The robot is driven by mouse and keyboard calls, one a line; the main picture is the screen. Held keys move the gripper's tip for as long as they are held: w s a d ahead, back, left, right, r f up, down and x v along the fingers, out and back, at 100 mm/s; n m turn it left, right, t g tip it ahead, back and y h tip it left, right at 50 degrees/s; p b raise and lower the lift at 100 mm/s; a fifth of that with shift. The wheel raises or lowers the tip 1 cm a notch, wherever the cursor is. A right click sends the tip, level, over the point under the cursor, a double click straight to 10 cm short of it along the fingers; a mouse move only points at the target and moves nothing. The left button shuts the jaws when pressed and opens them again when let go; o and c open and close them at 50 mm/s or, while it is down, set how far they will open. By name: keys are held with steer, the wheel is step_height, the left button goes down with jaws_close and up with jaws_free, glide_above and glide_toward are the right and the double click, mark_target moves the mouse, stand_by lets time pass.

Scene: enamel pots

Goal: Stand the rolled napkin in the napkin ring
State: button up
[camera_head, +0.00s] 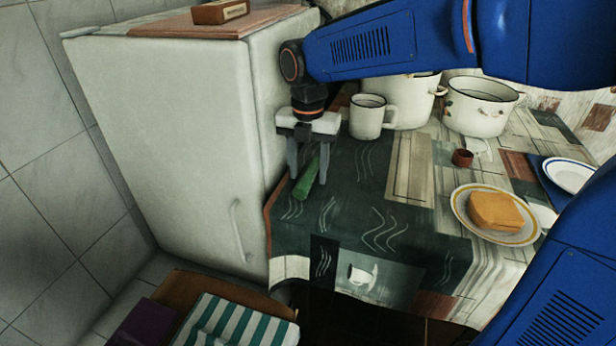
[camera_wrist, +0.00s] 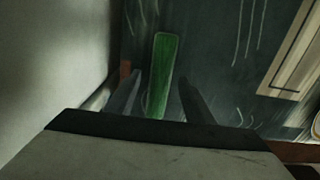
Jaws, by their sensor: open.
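The rolled napkin (camera_head: 307,187) is a green roll lying on the dark patterned tablecloth, near the table's left edge beside the white cabinet. It also shows in the wrist view (camera_wrist: 161,75), between and beyond my fingers. My gripper (camera_head: 307,180) points down over the napkin with its fingers open, one on each side of it. In the wrist view the gripper (camera_wrist: 160,85) shows a gap between each finger and the napkin. The napkin ring (camera_head: 462,158) is a small reddish-brown ring standing on the table to the right, apart from my gripper.
A white mug (camera_head: 367,117) and enamel pots (camera_head: 480,107) stand behind. A plate with bread (camera_head: 458,212) is at the right, near a blue-rimmed plate (camera_head: 570,175). The white cabinet (camera_head: 185,130) rises close on the left. The tablecloth (camera_head: 350,205) between napkin and ring is mostly clear.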

mark_target(309, 172)
steer(key=shift+c, duration=0.6)
steer(key=c, duration=1)
step_height(309, 172, up, 10)
